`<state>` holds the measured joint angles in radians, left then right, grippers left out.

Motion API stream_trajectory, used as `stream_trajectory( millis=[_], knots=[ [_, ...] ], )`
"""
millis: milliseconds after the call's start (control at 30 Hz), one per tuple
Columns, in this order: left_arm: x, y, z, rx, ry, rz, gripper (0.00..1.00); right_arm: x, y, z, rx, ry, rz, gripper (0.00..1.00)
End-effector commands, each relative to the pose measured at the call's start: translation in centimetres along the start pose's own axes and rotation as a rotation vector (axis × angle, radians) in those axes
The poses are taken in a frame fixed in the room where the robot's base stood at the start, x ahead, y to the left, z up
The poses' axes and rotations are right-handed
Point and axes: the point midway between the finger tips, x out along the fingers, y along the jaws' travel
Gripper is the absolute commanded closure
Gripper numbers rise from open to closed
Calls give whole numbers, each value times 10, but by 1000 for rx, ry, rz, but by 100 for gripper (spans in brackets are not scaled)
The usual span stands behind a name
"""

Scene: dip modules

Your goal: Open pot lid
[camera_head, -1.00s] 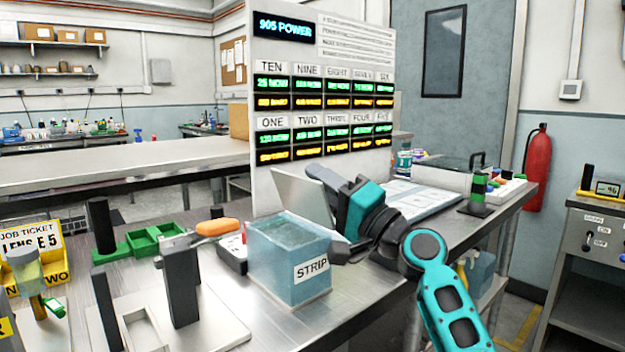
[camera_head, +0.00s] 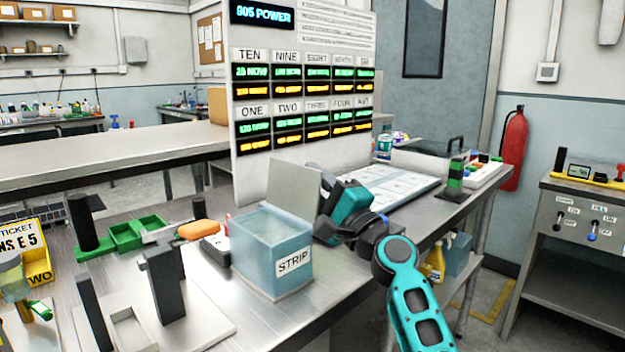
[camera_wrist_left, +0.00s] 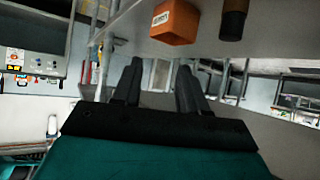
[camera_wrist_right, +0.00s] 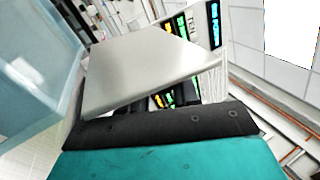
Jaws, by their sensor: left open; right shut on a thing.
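The pot is a translucent blue square tank (camera_head: 268,258) labelled STRIP, standing on the steel bench, with its top uncovered. Its lid, a thin grey plate (camera_head: 292,187), stands tilted up at the tank's back right side. My right gripper (camera_head: 326,226) is shut on the lid just right of the tank; its fingertips are largely hidden. In the right wrist view the lid (camera_wrist_right: 145,68) stretches out from the jaws, with the tank (camera_wrist_right: 35,65) on the left. My left gripper (camera_wrist_left: 157,75) is open and empty in the left wrist view; it is not in the head view.
Left of the tank are a pale fixture with dark posts (camera_head: 165,280), an orange-handled tool (camera_head: 199,230) and green trays (camera_head: 135,235). A tall display board (camera_head: 300,110) rises behind. A black-and-green stacked block (camera_head: 455,178) stands farther right on the bench.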

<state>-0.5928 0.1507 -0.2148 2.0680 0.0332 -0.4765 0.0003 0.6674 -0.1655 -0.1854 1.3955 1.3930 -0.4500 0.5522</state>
Motion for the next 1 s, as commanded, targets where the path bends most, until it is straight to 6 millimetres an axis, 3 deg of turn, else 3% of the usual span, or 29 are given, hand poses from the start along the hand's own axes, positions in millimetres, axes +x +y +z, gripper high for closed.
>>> stream_trajectory(
  millis=[300, 333, 533, 833, 1000],
  knots=[
    [-1, -1, 1, 5, -3, 0, 57, 0, -1, 0, 0, 2, -2, 100],
    [-1, -1, 1, 5, -3, 0, 57, 0, -1, 0, 0, 2, -2, 67],
    [-1, -1, 1, 5, -3, 0, 57, 0, 0, 0, -1, 1, -1, 48],
    [-1, 0, 1, 3, -2, 0, 57, -2, 0, 0, -1, 1, -1, 47],
    [-1, 0, -1, -2, -1, 0, 57, -20, 1, -1, 0, 3, 1, 47]
  ],
)
